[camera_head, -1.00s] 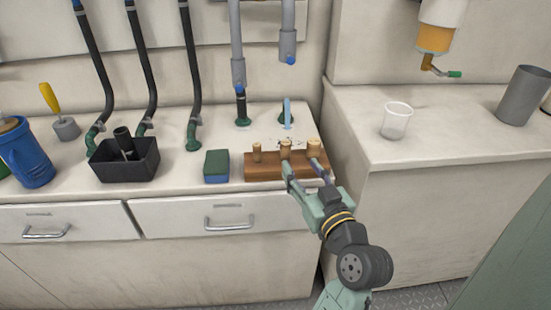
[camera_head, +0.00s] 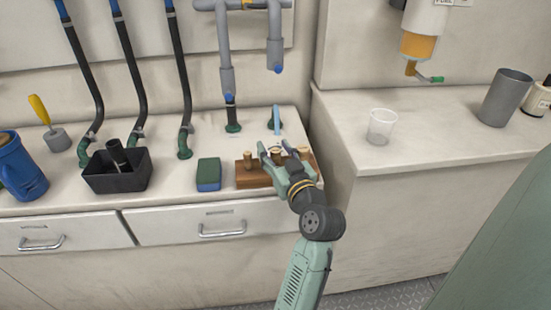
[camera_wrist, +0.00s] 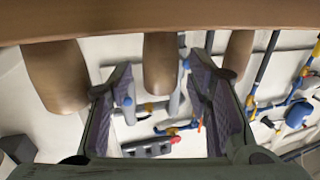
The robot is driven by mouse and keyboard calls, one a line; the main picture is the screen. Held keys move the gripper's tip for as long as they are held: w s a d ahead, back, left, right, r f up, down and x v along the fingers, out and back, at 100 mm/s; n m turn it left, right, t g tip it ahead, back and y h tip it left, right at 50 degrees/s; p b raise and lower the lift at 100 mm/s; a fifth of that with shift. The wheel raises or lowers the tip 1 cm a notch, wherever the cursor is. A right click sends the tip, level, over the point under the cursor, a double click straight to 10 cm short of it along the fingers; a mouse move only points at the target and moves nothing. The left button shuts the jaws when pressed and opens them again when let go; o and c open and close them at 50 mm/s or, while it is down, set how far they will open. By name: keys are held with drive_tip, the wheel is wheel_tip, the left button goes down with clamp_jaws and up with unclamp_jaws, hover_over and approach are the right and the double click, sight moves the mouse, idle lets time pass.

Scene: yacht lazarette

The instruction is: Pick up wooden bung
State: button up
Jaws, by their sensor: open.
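Three wooden bungs stand in a row on a wooden block (camera_head: 246,181): a small left one (camera_head: 249,160), a middle one (camera_head: 277,155) and a right one (camera_head: 303,152). My gripper (camera_head: 275,149) is open over the block, at the middle bung. In the wrist view the block (camera_wrist: 160,18) crosses the top and the bungs point downward. There the middle bung (camera_wrist: 160,65) shows between the two spread fingers of my gripper (camera_wrist: 160,90), with gaps at both sides. Another bung (camera_wrist: 55,75) is outside the left finger, and one (camera_wrist: 238,52) is partly behind the right finger.
A green and blue sponge (camera_head: 208,174) and a black tray (camera_head: 117,180) stand left of the block. Hoses and grey pipes (camera_head: 226,80) rise behind. A clear cup (camera_head: 381,127) and grey tumbler (camera_head: 506,97) stand on the right counter (camera_head: 430,140).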

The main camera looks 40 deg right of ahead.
drive_tip(key=shift+c, duration=0.2)
drive_tip(key=c, duration=0.9)
drive_tip(key=shift+c, duration=0.2)
drive_tip(key=shift+r, duration=0.1)
